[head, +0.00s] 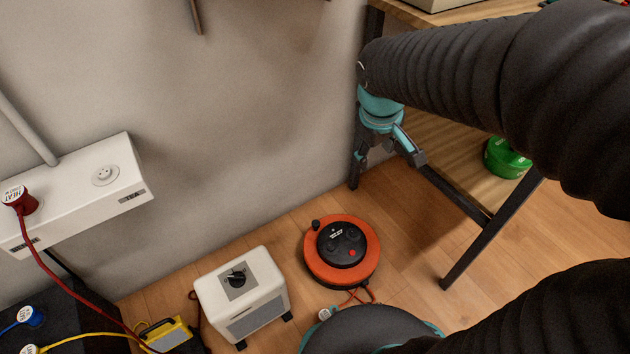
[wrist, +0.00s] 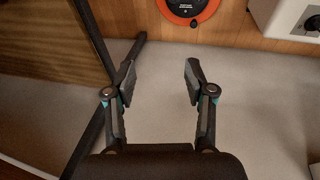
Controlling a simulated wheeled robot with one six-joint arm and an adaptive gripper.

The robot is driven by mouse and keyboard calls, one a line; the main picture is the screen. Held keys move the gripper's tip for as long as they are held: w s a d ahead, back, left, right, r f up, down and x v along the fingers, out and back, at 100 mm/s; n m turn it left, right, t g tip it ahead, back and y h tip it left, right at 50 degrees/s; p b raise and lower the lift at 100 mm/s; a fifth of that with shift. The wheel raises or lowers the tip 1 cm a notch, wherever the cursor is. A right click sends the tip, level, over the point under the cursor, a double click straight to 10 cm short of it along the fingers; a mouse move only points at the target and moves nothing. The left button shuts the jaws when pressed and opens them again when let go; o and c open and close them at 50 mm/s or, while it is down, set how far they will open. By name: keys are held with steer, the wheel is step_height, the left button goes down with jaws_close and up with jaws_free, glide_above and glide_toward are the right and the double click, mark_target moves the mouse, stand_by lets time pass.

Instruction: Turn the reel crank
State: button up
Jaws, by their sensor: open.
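The cable reel (head: 318,268) lies flat on the wooden floor near the wall, an orange disc with a black centre. A small black crank knob (head: 316,224) stands at its upper left edge in the head view. In the wrist view the reel (wrist: 168,14) is cut off by the top edge, and the knob (wrist: 194,23) shows at its near rim. My gripper (head: 389,160) hangs above the floor by the wall, up and right of the reel in the head view. Its fingers (wrist: 160,72) are spread apart with nothing between them, clear of the reel.
A white box with a black dial (head: 240,290) stands left of the reel. A bench with dark legs (head: 490,236) is at the right, close to my gripper, with a green reel (head: 508,158) on its shelf. A white socket strip (head: 85,185) is on the wall.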

steer(key=w+a+f+n+g, duration=0.1)
steer(key=w+a+f+n, duration=0.35)
steer(key=w+f, duration=0.25)
steer(key=n+g+h, duration=0.1)
steer(key=n+h, duration=0.1)
steer(key=n, duration=0.3)
glide_above(315, 223)
steer(key=a, duration=0.2)
step_height(315, 223, down, 16)
steer(key=a+f+n+h+p, duration=0.1)
steer(key=a+f+n, duration=0.25)
steer(key=f, duration=0.75)
steer(key=x, duration=0.8)
steer(key=s+b+x, duration=0.1)
steer(key=x, duration=0.4)
steer(key=shift+d, duration=0.3)
jaws_close()
